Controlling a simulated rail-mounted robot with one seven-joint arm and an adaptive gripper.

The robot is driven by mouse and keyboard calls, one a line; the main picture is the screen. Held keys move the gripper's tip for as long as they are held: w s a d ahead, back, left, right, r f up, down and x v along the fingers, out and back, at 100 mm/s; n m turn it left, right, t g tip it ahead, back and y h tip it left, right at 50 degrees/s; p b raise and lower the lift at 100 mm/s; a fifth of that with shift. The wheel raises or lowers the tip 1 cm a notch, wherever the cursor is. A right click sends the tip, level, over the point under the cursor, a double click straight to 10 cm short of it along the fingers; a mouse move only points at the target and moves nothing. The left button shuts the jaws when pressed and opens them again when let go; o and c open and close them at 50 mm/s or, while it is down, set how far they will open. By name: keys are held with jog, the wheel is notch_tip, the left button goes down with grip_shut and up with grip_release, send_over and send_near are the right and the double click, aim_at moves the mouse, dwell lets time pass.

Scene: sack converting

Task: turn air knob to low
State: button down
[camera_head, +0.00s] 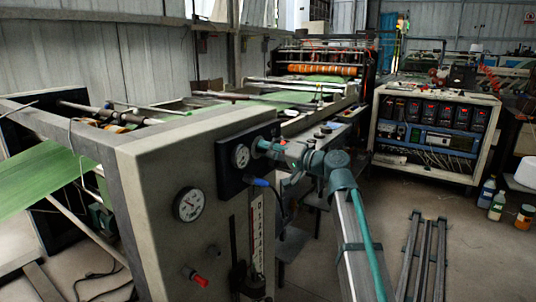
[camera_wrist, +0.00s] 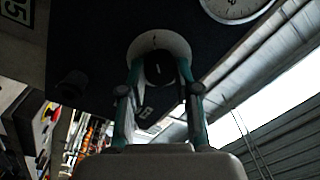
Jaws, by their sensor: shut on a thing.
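The air knob (camera_wrist: 158,72) is a black round knob with a small pale mark, in front of a white disc (camera_wrist: 150,40) on a dark panel (camera_wrist: 90,50). In the wrist view, my gripper (camera_wrist: 160,63) has one teal finger on each side of the knob and is shut on it. In the head view, my gripper (camera_head: 262,146) reaches the dark panel (camera_head: 228,188) from the right and hides the knob. A small label (camera_wrist: 146,112) shows near the knob; I cannot read a low mark.
A round gauge (camera_head: 241,156) sits close beside my gripper on the panel. A second gauge (camera_head: 188,205), a red knob (camera_head: 200,280) and a vertical scale (camera_head: 257,235) are on the grey cabinet (camera_head: 165,160). A blue-tipped connector (camera_head: 257,182) sits just below my gripper.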

dwell(0.3)
jog(key=c, duration=0.8)
grip_release()
jog(key=shift+s+d, duration=0.1)
jog(key=v, duration=1.1)
jog(key=shift+s+d+f, duration=0.1)
jog(key=shift+s+d, duration=0.05)
jog(key=shift+d, duration=0.2)
